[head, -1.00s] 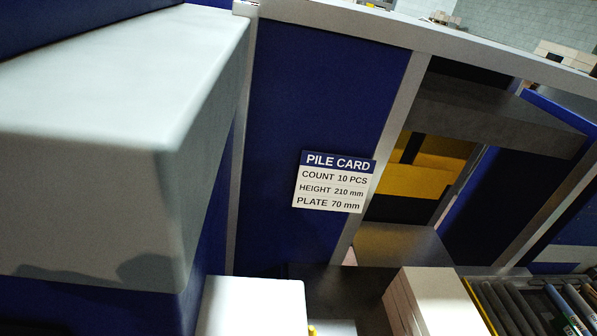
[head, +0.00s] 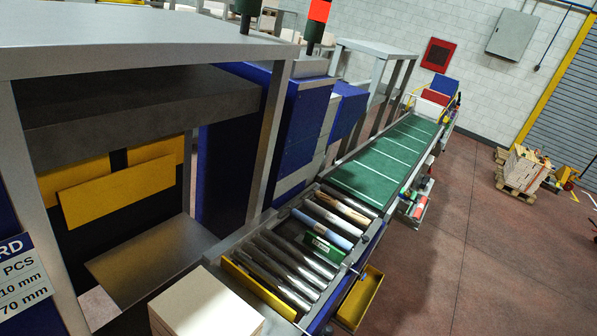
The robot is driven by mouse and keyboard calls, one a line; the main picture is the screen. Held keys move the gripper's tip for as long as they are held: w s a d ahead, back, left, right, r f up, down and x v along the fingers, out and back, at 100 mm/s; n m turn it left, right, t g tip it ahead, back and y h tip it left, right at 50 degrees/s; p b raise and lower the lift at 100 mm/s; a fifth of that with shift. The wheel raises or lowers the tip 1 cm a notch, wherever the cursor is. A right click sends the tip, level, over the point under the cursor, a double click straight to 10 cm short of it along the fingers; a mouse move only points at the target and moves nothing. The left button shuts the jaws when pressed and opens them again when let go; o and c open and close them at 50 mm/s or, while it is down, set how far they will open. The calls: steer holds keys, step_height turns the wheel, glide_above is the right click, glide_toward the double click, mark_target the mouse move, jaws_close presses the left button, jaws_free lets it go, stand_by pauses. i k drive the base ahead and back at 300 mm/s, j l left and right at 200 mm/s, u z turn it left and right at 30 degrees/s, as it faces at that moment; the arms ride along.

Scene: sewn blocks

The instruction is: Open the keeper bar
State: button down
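I cannot tell for sure which part is the keeper bar. A yellow bar (head: 258,288) lies across the near end of the roller bed (head: 300,250), just behind a stack of pale sheets or blocks (head: 205,305). Wider yellow plates (head: 118,190) hang inside the open machine frame at the left, above a grey plate (head: 150,262). My gripper is not in view, so its state and distance from these things do not show.
A green belt (head: 385,160) runs from the rollers toward the far wall. A yellow tray (head: 359,298) hangs at the roller bed's right side. The PILE CARD sign (head: 15,275) is cut off at the left. The red-brown floor (head: 470,240) at the right is mostly clear.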

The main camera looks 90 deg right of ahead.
mark_target(362, 245)
steer(key=z, duration=0.45)
steer(key=k+z, duration=0.1)
steer(key=z, duration=0.85)
steer(key=l+z, duration=0.1)
steer(key=z, duration=0.85)
steer(key=l+z, duration=0.1)
steer(key=z, duration=0.35)
steer(key=k+l, duration=0.05)
